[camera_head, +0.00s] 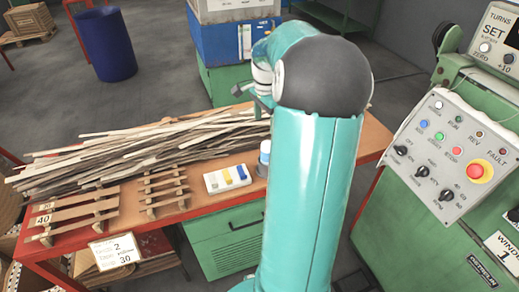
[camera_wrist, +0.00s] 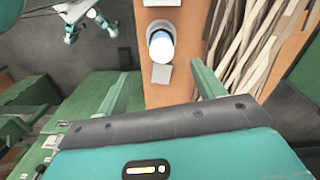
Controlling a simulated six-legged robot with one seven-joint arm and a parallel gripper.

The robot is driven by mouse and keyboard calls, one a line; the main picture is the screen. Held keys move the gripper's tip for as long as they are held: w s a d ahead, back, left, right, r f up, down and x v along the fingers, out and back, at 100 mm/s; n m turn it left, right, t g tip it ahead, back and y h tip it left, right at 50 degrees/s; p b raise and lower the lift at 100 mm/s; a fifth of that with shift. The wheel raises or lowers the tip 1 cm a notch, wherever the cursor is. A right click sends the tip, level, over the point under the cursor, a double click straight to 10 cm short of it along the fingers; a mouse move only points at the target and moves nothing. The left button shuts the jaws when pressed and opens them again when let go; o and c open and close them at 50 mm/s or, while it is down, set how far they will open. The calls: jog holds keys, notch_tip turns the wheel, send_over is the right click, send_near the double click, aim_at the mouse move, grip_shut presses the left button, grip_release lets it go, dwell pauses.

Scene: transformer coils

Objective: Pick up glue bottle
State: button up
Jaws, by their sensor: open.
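The likely glue bottle (camera_head: 265,152) is a small white and pale blue cylinder standing on the orange bench top, partly hidden behind my teal arm. In the wrist view the bottle (camera_wrist: 161,46) is seen from above, beyond the fingertips and roughly centred between them. My gripper (camera_wrist: 162,80) is open, with a green finger on each side and nothing between them. In the head view my gripper (camera_head: 250,99) shows partly behind the arm, above the bench and apart from the bottle.
A white tray with coloured pieces (camera_head: 227,180) lies left of the bottle. Long wooden strips (camera_head: 130,150) cover the back of the bench (camera_head: 375,138). Wooden racks (camera_head: 162,190) stand at left. A green control machine (camera_head: 440,150) is at right. A blue barrel (camera_head: 107,45) stands behind.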

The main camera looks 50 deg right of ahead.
aim_at(268, 144)
jog(key=f, duration=0.8)
jog(key=shift+s+d, duration=0.1)
jog(key=shift+d, duration=0.15)
jog(key=shift+s+f, duration=0.15)
jog(key=shift+f, duration=0.05)
jog(key=shift+d+f, duration=0.15)
jog(key=shift+f, duration=1.25)
jog(key=shift+d+f, duration=0.15)
jog(key=shift+f, duration=1.2)
jog(key=c, duration=1.1)
jog(key=shift+r, duration=0.1)
